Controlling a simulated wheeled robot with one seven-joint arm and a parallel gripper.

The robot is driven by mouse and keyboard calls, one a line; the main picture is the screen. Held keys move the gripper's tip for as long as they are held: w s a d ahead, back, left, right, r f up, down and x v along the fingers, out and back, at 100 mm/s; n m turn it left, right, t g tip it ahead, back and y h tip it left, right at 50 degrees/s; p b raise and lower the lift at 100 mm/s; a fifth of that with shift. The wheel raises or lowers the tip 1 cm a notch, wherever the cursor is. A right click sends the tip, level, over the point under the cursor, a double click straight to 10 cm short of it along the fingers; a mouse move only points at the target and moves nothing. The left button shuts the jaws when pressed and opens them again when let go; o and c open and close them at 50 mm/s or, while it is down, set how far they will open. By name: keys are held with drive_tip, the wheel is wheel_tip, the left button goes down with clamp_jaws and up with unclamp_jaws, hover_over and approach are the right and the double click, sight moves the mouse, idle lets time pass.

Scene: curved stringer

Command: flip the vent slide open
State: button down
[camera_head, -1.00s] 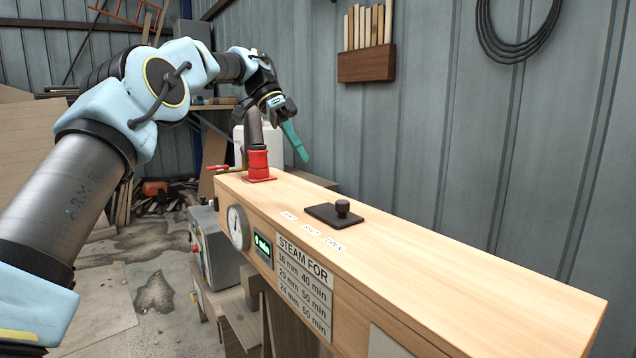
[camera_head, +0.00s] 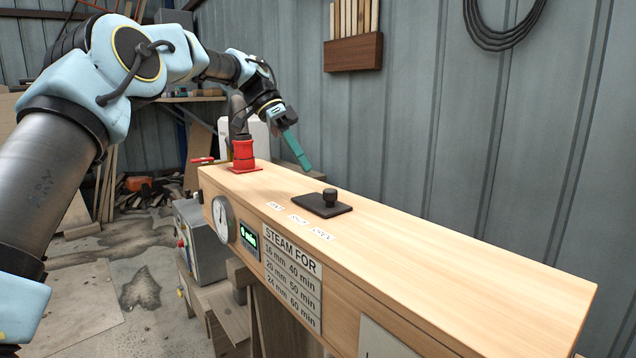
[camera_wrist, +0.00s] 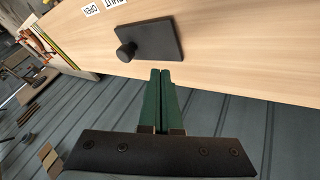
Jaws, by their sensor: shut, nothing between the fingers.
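The vent slide (camera_head: 309,203) is a dark flat plate with a round black knob (camera_head: 330,195) towards its right end. It lies on top of the wooden steam box, behind small white labels. The knob stands roughly across from the middle label (camera_head: 299,219), which reads SHUT in the wrist view; the OPEN label (camera_head: 323,234) is to its right. My gripper (camera_head: 306,167) has green fingers pressed together, empty, above and behind the slide, apart from it. In the wrist view the fingertips (camera_wrist: 161,72) point towards the plate (camera_wrist: 158,40), with the knob (camera_wrist: 125,52) to their upper left.
The long wooden box (camera_head: 450,262) carries a gauge (camera_head: 223,219) and a small display on its front. A red fitting (camera_head: 243,155) stands on its far left end. The corrugated wall (camera_head: 440,120) rises behind. The box top right of the slide is clear.

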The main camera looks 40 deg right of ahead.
sight(319, 200)
drive_tip(key=x, duration=0.3)
drive_tip(key=shift+s+f, duration=0.25)
drive_tip(key=shift+s+a, duration=0.3)
drive_tip(key=shift+s, duration=0.65)
drive_tip(key=shift+s+a+p, duration=0.25)
drive_tip(key=shift+s+p, duration=0.1)
drive_tip(key=shift+s, duration=0.55)
drive_tip(key=shift+s, duration=0.1)
drive_tip(key=s+b, duration=0.1)
drive_tip(key=s, duration=0.1)
drive_tip(key=s+b, duration=0.1)
drive_tip(key=s, duration=0.4)
drive_tip(key=shift+s+a+b, duration=0.25)
drive_tip(key=shift+b, duration=0.15)
